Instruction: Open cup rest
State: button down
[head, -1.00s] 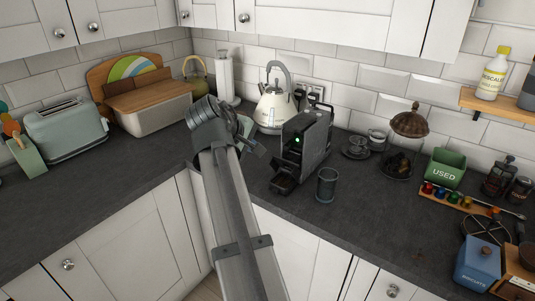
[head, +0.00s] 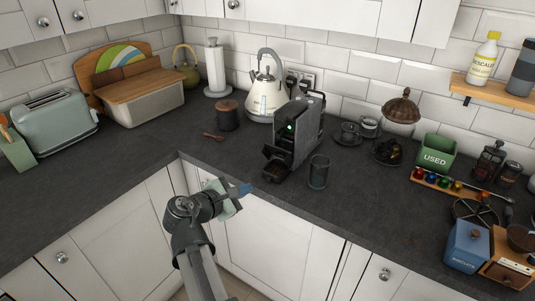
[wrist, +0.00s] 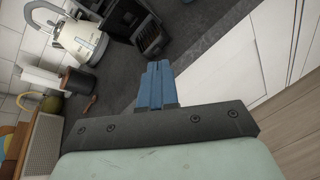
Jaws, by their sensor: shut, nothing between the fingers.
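The dark grey coffee machine (head: 297,130) stands on the worktop with a small green light on its front. Its cup rest (head: 275,170) is the low dark part jutting from the front at the base; I cannot tell its exact position. The machine also shows tilted at the top of the wrist view (wrist: 128,18), with the cup rest (wrist: 153,44) facing my gripper. My gripper (head: 247,188) has blue fingers, shut and empty. It is in front of the worktop edge, left of and lower than the cup rest in the picture, apart from it. The fingers (wrist: 155,68) point towards the machine.
A glass tumbler (head: 319,172) stands close to the right of the machine. The cream kettle (head: 266,95) is behind it. A dark lidded canister (head: 228,115) and a wooden spoon (head: 213,136) lie left. The worktop's front edge (head: 250,190) runs close by my gripper.

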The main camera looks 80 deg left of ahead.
notch_tip(320, 180, up, 2)
jog(key=r+n+y, duration=0.1)
jog(key=n+y, duration=0.1)
jog(key=n, duration=0.6)
send_near(275, 149)
jog(key=f, duration=0.1)
jog(key=w+a+f, duration=0.1)
jog(key=f, duration=0.1)
jog(key=shift+w+a+f, duration=0.15)
jog(key=shift+a+f, duration=0.1)
jog(key=shift+a, duration=0.05)
jog(key=shift+w+a+r, duration=1.1)
jog(key=shift+w+a, duration=0.1)
jog(key=shift+w, duration=0.1)
jog(key=shift+r, duration=0.1)
